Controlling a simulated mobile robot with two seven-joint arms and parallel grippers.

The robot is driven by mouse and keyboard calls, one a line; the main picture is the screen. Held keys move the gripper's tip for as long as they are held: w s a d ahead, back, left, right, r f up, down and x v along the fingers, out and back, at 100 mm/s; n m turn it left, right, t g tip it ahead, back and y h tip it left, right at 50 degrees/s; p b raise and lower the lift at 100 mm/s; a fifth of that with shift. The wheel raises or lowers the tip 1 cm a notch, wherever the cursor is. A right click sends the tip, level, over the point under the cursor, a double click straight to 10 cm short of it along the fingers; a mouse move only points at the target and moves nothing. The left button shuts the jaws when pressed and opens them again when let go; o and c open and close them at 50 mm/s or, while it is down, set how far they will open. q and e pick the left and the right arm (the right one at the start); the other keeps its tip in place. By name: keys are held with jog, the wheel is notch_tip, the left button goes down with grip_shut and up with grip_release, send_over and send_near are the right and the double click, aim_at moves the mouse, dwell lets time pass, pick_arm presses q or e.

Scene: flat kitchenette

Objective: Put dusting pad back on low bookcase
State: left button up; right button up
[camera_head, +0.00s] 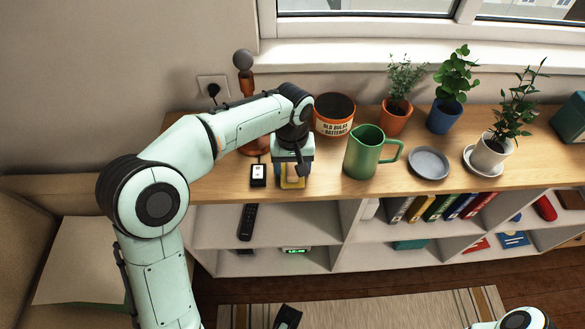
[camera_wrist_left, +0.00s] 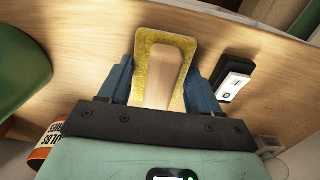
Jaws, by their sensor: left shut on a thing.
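The dusting pad (camera_head: 292,184) is a yellow pad with a pale wooden handle. It is at the top of the low bookcase (camera_head: 225,185), near the front edge; I cannot tell whether it touches the wood. My left gripper (camera_head: 292,172) points down over it and is shut on its handle. In the left wrist view, the pad (camera_wrist_left: 144,45) shows between the blue fingers of the left gripper (camera_wrist_left: 162,85), against the wooden top.
A black box with a white face (camera_head: 258,174) stands close left of the pad. A green jug (camera_head: 364,150) is to the right, a labelled pot (camera_head: 333,118) behind. A grey dish (camera_head: 429,163) and several potted plants stand farther right. Shelves below hold a remote (camera_head: 248,222) and binders.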

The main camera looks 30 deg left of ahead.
aim_at(292, 165)
pick_arm(q)
jog(key=shift+f, duration=0.15)
jog(key=o, duration=1)
notch_tip(292, 165, up, 12)
jog(key=p, duration=0.3)
